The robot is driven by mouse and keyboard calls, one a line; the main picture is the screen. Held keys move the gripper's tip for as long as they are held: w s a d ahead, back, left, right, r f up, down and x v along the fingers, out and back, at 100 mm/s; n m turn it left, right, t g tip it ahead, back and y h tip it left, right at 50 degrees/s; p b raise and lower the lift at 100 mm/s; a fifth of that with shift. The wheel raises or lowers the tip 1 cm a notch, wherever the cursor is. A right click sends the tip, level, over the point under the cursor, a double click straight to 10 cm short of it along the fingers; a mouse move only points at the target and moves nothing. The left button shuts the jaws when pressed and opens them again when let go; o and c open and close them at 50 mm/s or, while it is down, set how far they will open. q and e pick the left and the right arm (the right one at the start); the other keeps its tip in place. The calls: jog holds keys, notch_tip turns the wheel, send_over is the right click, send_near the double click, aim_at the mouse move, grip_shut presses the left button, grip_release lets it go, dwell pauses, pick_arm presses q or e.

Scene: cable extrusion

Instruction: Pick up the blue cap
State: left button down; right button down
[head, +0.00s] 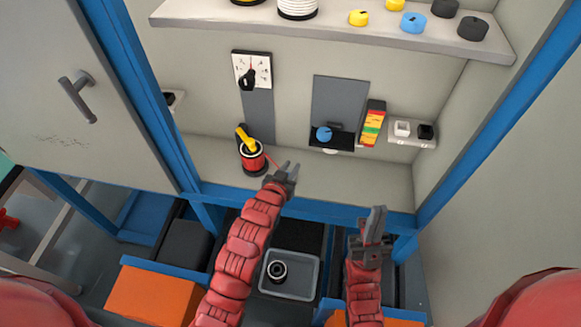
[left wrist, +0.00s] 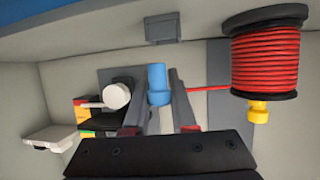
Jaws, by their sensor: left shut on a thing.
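A round blue cap (head: 324,133) sits at the dark recess in the back wall. Another blue cap (head: 413,22) lies on the upper shelf. My left gripper (head: 287,172) is in front of the red spool, at the end of a thin red cable (left wrist: 207,88), and appears shut on that cable; the grip itself is partly hidden. In the left wrist view a blue cylinder (left wrist: 157,78) shows between the fingertips; whether they touch it is unclear. My right gripper (head: 375,222) is lower right, below the counter edge, pointing up; its finger gap is not clear.
The red spool (head: 252,158) with a yellow top stands on the counter (head: 350,182). Yellow and dark caps share the upper shelf (head: 330,27). A coloured block stack (head: 373,123) and a socket box (head: 412,133) are at the right. A grey tray (head: 303,290) sits below the counter.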

pick_arm(q)
jog(key=s+r, duration=0.1)
jog(key=s, duration=1.2)
jog(key=shift+s+b, duration=0.15)
jog(key=shift+b, duration=0.2)
jog(key=shift+r, duration=0.1)
